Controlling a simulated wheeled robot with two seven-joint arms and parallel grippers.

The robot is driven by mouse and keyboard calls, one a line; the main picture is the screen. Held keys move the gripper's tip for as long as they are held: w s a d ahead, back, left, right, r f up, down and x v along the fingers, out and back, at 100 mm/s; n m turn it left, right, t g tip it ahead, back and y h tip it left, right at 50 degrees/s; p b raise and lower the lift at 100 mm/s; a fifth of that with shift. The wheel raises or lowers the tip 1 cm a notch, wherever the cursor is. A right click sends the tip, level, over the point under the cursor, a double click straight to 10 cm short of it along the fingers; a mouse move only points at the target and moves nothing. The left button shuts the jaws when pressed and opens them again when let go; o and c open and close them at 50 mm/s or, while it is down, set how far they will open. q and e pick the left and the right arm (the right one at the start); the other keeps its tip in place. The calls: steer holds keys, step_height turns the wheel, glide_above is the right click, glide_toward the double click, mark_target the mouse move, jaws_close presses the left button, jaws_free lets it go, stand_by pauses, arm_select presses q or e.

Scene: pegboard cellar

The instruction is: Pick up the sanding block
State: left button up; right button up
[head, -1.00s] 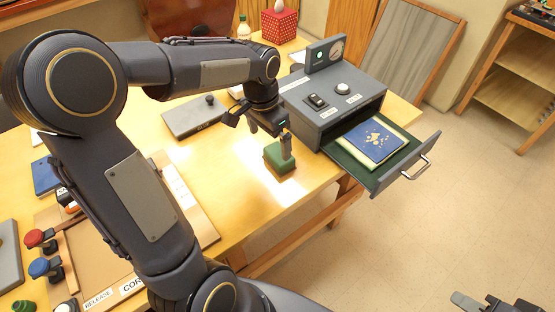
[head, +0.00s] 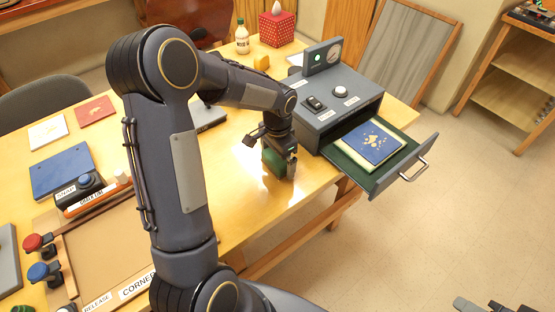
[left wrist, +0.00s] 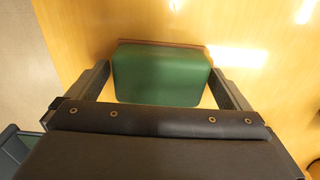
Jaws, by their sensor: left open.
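The sanding block is a green block (head: 272,162) on the wooden table, just left of the grey drawer unit. In the left wrist view the green block (left wrist: 160,72) shows a rounded top and a thin reddish-brown edge along its far side. My left gripper (head: 279,164) is low over it and partly hides it in the head view. In the left wrist view its two fingers are spread, one on each side of the block, and are not clamped on it. My right gripper (head: 480,304) is only partly seen at the bottom right edge, away from the table.
The grey drawer unit (head: 335,112) stands close to the right, its drawer (head: 410,165) pulled out with a blue book (head: 374,142) inside. A bottle (head: 242,38) and a red dotted box (head: 277,28) are at the back. A cardboard-coloured tray (head: 120,250) lies at the left.

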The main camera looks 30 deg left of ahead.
arm_select(q)
steer(key=c, duration=0.9)
steer(key=shift+c, duration=0.2)
steer(key=shift+r, duration=0.45)
step_height(320, 180, up, 2)
steer(key=shift+r, duration=0.15)
steer(key=d+r, duration=0.1)
steer(key=s+d+r, duration=0.1)
steer(key=r, duration=0.1)
steer(key=d+r, duration=0.2)
steer(key=shift+s+r+b, duration=0.15)
steer(key=shift+s+b, duration=0.15)
steer(key=shift+s, duration=0.1)
steer(key=s+d+r+b, duration=0.1)
steer(key=s+d+r, duration=0.3)
steer(key=d, duration=0.4)
steer(key=shift+d+r, duration=0.3)
steer(key=shift+d, duration=0.05)
